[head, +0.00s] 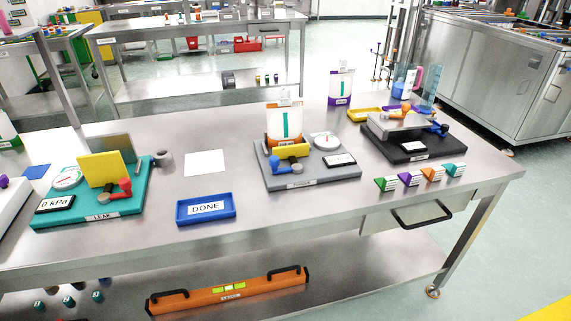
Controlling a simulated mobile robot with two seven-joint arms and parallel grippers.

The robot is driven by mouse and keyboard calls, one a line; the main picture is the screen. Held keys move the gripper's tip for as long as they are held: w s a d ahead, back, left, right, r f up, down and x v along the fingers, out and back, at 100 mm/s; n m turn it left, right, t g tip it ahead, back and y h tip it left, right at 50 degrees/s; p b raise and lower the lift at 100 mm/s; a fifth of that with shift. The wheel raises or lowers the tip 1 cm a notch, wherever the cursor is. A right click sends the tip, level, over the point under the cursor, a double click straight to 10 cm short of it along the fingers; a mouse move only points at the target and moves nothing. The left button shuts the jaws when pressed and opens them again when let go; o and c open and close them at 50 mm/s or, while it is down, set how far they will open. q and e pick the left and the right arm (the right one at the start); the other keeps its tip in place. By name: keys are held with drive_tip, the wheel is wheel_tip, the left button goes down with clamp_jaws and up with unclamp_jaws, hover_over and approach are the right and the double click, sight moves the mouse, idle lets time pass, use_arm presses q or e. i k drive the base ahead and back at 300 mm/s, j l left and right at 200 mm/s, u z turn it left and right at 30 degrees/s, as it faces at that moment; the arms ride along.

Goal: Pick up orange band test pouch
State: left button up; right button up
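A white pouch with a teal stripe and an orange band at its base (285,122) stands upright at the middle of the steel table (350,215). It stands at the back of a grey test fixture (325,175); I cannot tell whether it is in the fixture or just behind it. A yellow block (292,150) on the fixture hides part of its lower edge. Neither of my grippers shows in the head view.
A purple-band pouch (340,87) stands behind to the right, near a black fixture (410,146). A teal fixture (90,207) sits at left. A blue DONE tray (206,220) and small coloured label blocks (411,179) lie near the front edge.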

sight(284, 118)
drive_tip(key=u, duration=0.8)
drive_tip(key=l+u, duration=0.75)
drive_tip(key=u, duration=0.25)
drive_tip(key=k+l+u, duration=0.1)
drive_tip(key=l, duration=0.2)
drive_tip(key=k+l+u, duration=0.15)
drive_tip(key=l, duration=0.15)
drive_tip(key=l+u, duration=0.1)
drive_tip(key=l, duration=0.15)
